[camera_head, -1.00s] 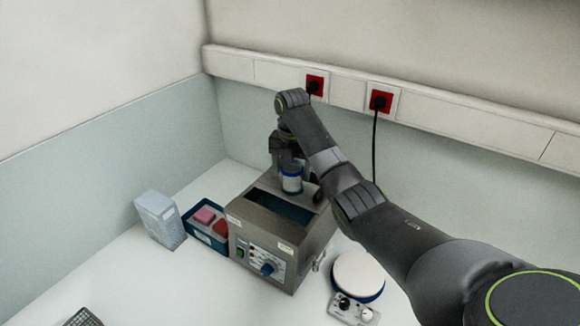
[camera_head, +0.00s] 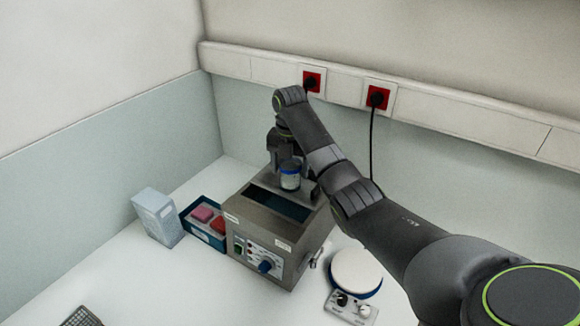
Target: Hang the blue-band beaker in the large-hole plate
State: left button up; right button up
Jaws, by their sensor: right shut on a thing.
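The blue-band beaker (camera_head: 289,180) is a small pale vessel with a blue band near its top. My right gripper (camera_head: 286,160) is shut on it and holds it upright over the back part of the water bath (camera_head: 285,248). The bath is a grey metal box with a dark open basin at the front of its top. A grey plate (camera_head: 301,192) covers the back of the bath top. The beaker and gripper hide much of the plate, so its holes do not show clearly. I cannot tell whether the beaker touches it. My left gripper is not in view.
A blue bin (camera_head: 205,238) with pink and red items stands left of the bath, beside a pale box (camera_head: 158,217). A round white-topped device (camera_head: 356,272) stands at the right. A dark mesh rack (camera_head: 82,317) is at the lower left.

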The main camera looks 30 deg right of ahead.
jog(key=shift+f, duration=0.4)
jog(key=shift+a+f, duration=0.1)
jog(key=shift+f, duration=0.15)
jog(key=shift+f, duration=0.3)
dwell(0.6)
jog(key=shift+f, duration=0.5)
jog(key=shift+f, duration=0.3)
dwell(0.3)
